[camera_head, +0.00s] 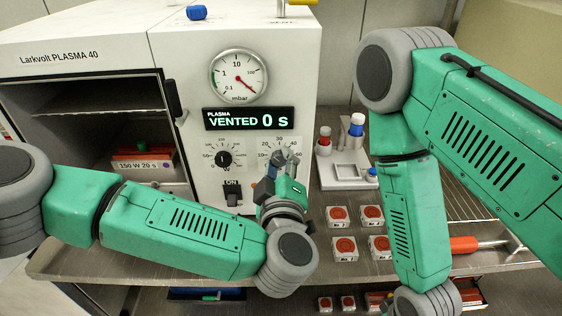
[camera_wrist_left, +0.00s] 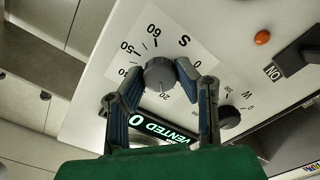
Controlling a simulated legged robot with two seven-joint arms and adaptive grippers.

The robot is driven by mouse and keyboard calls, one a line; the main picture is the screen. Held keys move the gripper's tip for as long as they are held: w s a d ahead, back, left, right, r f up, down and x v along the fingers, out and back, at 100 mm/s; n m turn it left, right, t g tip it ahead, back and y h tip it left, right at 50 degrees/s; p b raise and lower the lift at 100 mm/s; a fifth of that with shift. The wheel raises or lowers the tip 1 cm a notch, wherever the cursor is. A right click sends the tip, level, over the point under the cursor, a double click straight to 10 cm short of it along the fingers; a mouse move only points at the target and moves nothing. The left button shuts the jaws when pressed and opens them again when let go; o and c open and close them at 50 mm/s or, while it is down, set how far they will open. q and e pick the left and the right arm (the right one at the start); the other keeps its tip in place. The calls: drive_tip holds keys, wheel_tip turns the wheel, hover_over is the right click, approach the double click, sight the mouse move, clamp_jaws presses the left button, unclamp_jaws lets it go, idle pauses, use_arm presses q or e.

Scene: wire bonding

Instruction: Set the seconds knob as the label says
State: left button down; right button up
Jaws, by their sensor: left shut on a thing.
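The seconds knob (camera_wrist_left: 159,74) is a dark grey round knob on a white dial marked S, with 0, 20, 50 and 60 readable in the left wrist view. My left gripper (camera_wrist_left: 165,78) has its two blue fingers on opposite sides of this knob and is shut on it. In the head view my left gripper (camera_head: 285,160) covers most of the knob, and its pointer cannot be made out. The label (camera_head: 140,166) inside the open chamber reads 150 W 20 s. My right arm comes in from the right; its gripper is out of view.
The W knob (camera_head: 223,158) sits left of my left gripper, with the ON switch (camera_head: 232,194) below it. The display (camera_head: 249,119) reads VENTED 0 s, under a gauge (camera_head: 238,77). Several small boxes with red tops (camera_head: 340,216) stand on the bench at right.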

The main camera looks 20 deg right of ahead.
use_arm(q)
drive_tip(key=shift+f+p, duration=0.15)
drive_tip(key=shift+p, duration=0.25)
drive_tip(key=shift+f, duration=0.1)
drive_tip(key=c, duration=1.3)
unclamp_jaws()
drive_tip(key=shift+c, duration=0.2)
drive_tip(key=shift+o, duration=0.7)
drive_tip(key=shift+w+d, duration=0.15)
drive_tip(key=shift+d, duration=0.05)
drive_tip(key=shift+s, duration=0.3)
drive_tip(key=v, duration=1.1)
drive_tip(key=shift+s, duration=0.15)
drive_tip(key=shift+a, duration=0.1)
